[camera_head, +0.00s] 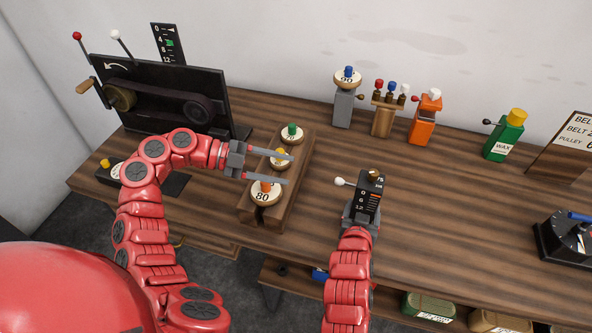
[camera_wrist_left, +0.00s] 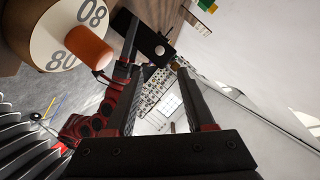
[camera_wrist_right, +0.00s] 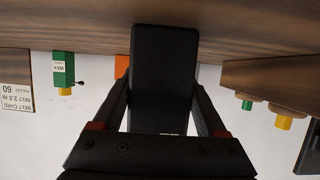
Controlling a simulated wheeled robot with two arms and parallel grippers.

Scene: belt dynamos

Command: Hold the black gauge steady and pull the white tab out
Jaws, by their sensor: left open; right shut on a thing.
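The black gauge (camera_head: 371,190) stands upright near the front of the bench, with a numbered scale on its face and a brass knob on top. My right gripper (camera_head: 361,215) is shut on its lower part; the gauge's plain back (camera_wrist_right: 165,75) fills the middle of the right wrist view. The white tab (camera_head: 340,182) is a small white ball sticking out from the gauge's left side. My left gripper (camera_head: 289,169) is open and empty, fingers pointing right toward the tab, a short gap away. In the left wrist view the white tab (camera_wrist_left: 159,50) shows beyond the fingers.
A wooden block (camera_head: 291,205) with several numbered round pulleys lies beneath my left gripper. A belt machine (camera_head: 165,92) stands at the left. Grey, wooden, orange (camera_head: 424,119) and green (camera_head: 504,137) holders line the back. The bench right of the gauge is clear up to a black dial (camera_head: 565,238).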

